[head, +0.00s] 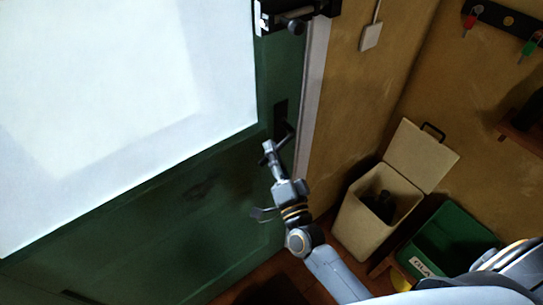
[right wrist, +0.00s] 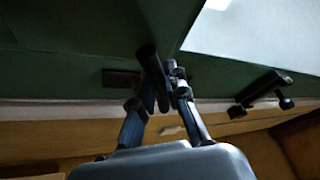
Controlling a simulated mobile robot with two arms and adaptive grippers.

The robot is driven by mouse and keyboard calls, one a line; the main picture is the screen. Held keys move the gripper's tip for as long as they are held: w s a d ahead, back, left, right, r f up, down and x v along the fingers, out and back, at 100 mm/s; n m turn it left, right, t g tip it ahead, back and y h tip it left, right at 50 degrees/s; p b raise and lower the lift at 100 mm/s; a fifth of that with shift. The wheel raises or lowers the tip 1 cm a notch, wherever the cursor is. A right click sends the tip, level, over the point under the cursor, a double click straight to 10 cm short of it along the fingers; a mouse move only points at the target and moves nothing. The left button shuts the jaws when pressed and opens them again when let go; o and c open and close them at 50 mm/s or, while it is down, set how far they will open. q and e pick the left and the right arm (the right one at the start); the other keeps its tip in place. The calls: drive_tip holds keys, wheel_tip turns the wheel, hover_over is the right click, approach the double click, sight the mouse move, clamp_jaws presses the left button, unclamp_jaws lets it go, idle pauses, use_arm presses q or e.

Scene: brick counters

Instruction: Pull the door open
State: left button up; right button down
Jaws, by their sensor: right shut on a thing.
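The green door (head: 215,215) with a large pale panel fills the left of the head view. It looks shut or almost shut against its light frame. Its dark handle (head: 286,135) sits near the right edge of the door. My right gripper (head: 269,149) reaches up to the handle from below. In the right wrist view, the dark lever (right wrist: 149,62) lies between the fingers of my right gripper (right wrist: 164,82), which is shut on it. The fingers partly hide the handle. My left gripper is not in view.
A black lock (head: 292,22) sits higher on the door edge and also shows in the right wrist view (right wrist: 262,92). A cream bin (head: 353,222) with its lid up and a green crate (head: 440,225) stand by the wall at right. Key hooks hang at upper right.

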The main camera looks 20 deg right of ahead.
drive_tip(key=shift+w+d+f+n+y+b, duration=0.15)
drive_tip(key=shift+f+n+b, duration=0.1)
drive_tip(key=shift+n, duration=0.25)
drive_tip(key=shift+s+d+f+n+y+b, duration=0.1)
drive_tip(key=shift+f+n+y+b, duration=0.15)
drive_tip(key=shift+n, duration=0.25)
drive_tip(key=shift+w+d+f+n+y+b, duration=0.1)
drive_tip(key=shift+f+n+b, duration=0.2)
drive_tip(key=shift+n, duration=0.2)
